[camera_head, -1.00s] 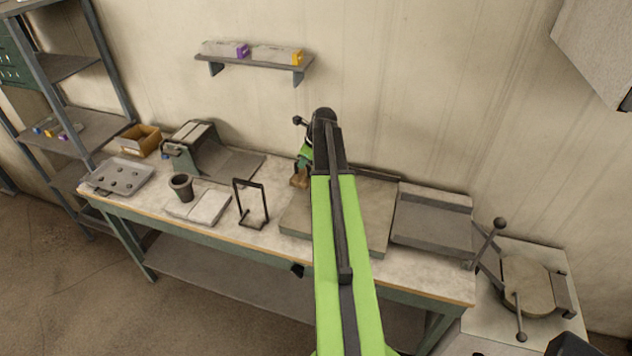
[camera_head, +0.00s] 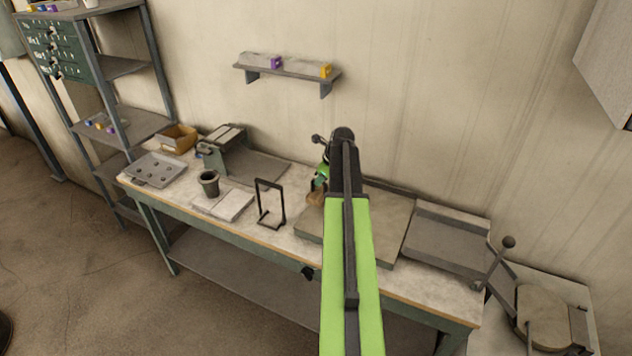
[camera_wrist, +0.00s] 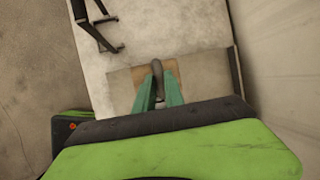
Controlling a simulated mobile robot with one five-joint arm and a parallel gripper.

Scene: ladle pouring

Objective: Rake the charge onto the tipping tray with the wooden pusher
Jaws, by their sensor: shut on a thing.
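My gripper (camera_wrist: 159,92) has two green fingers shut on the grey upright handle (camera_wrist: 157,70) of the wooden pusher. The pusher's tan wooden block (camera_wrist: 139,77) shows on both sides of the handle, over a grey slab (camera_wrist: 120,92). I cannot tell whether the block touches the slab. In the head view the block (camera_head: 315,198) is small and partly hidden by my arm, above the slab's (camera_head: 390,225) left part. A flat grey tray (camera_head: 447,238), perhaps the tipping tray, lies right of the slab. I cannot make out the charge.
A black upright frame (camera_head: 270,205) stands left of the slab. A lever device (camera_head: 545,315) stands at the right.

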